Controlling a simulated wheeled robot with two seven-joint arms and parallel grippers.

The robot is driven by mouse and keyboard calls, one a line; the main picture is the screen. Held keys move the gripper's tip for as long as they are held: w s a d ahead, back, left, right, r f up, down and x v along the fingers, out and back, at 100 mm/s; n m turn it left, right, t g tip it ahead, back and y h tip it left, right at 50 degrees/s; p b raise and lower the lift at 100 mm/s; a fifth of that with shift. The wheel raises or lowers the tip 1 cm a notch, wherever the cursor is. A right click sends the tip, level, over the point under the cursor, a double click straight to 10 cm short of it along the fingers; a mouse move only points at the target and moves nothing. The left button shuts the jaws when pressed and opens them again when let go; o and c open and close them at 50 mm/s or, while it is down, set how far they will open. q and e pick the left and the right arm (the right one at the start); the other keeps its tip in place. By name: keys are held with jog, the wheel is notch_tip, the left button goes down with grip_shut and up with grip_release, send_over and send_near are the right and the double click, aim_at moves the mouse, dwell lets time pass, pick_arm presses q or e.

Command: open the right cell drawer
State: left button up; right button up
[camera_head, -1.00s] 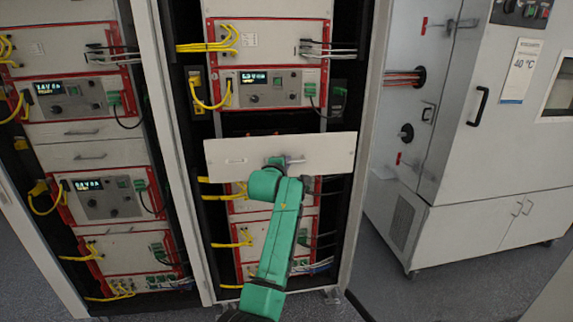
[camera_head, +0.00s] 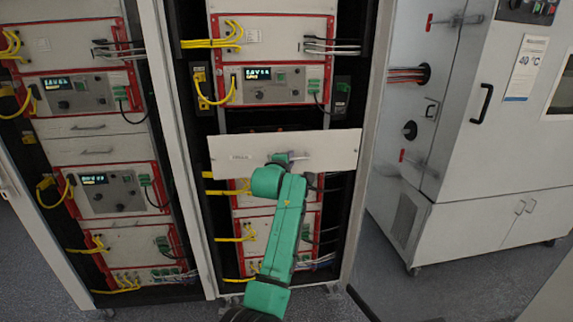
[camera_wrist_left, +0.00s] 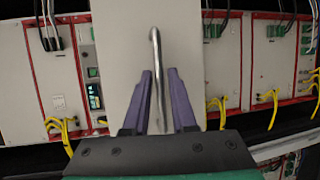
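The right cell drawer (camera_head: 232,158) is a wide pale panel in the right rack. It stands forward of the rack front, with a dark gap above it. Its bar handle (camera_head: 298,156) is right of the panel's middle. My left gripper (camera_head: 282,160) is at the handle, its fingers mostly hidden by my green arm. In the left wrist view the metal handle (camera_wrist_left: 155,45) runs between the two purple fingers of my left gripper (camera_wrist_left: 160,76). Narrow gaps show beside the bar, so the fingers look open around it. My right gripper is out of view.
Red-framed units with yellow cables (camera_head: 215,43) sit above and below the drawer. The left rack (camera_head: 95,150) has similar units and shut drawers. A large grey chamber (camera_head: 465,190) stands at the right. Floor shows between the right rack and the chamber.

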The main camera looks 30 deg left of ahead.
pick_arm(q)
jog(key=b+v, duration=0.4)
jog(key=v, duration=1)
jog(key=shift+s, duration=0.15)
